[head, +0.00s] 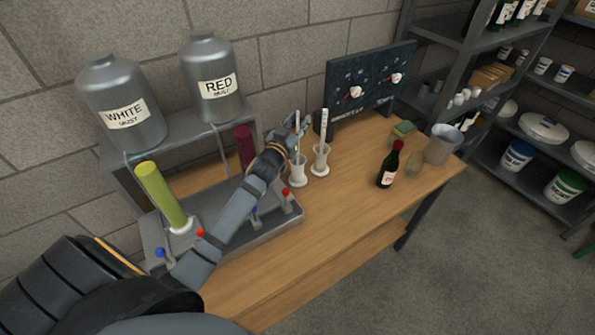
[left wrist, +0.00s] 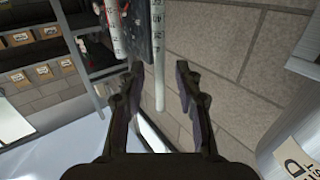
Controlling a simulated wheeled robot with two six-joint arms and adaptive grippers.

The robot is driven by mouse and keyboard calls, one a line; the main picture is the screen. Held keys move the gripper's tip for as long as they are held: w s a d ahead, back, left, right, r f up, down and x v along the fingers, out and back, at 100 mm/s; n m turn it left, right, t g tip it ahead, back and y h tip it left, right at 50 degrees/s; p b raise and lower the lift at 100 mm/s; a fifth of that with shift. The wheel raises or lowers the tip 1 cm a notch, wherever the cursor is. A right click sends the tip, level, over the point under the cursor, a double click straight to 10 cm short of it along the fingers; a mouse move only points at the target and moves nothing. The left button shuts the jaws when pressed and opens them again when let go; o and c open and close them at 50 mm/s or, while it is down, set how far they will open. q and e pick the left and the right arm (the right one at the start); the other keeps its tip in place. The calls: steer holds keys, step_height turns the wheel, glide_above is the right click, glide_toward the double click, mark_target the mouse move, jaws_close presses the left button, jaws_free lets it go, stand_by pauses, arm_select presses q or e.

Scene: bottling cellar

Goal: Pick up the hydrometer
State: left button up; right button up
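Two slim white rods with printed scales stand upright in white footed holders on the wooden table in the head view. I cannot tell by shape which is the hydrometer. The left rod (head: 297,125) is in the left holder (head: 298,174); the other rod (head: 323,128) is in the right holder (head: 320,161). My left gripper (head: 294,131) is at the left rod, partly covering it. In the left wrist view my gripper (left wrist: 158,68) is open, and one scaled rod (left wrist: 158,45) shows between its fingers, apart from both. The second rod (left wrist: 113,30) shows to its left.
A yellow cylinder (head: 160,195) and a dark red cylinder (head: 244,147) stand on a grey rack. A dark board (head: 368,80) stands behind. The table's front middle is clear.

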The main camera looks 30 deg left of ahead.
arm_select(q)
jaws_close()
arm_select(e)
steer(key=shift+d, duration=0.3)
arm_select(q)
step_height(320, 180, up, 18)
steer(key=b, duration=0.1)
arm_select(e)
steer(key=shift+a+f, duration=0.2)
steer(key=shift+f, duration=0.5)
steer(key=shift+d, duration=0.15)
arm_select(q)
step_height(320, 180, up, 18)
steer(key=p, duration=1.6)
arm_select(e)
step_height(320, 180, up, 16)
steer(key=shift+r, duration=0.25)
arm_select(q)
steer(key=shift+f, duration=0.1)
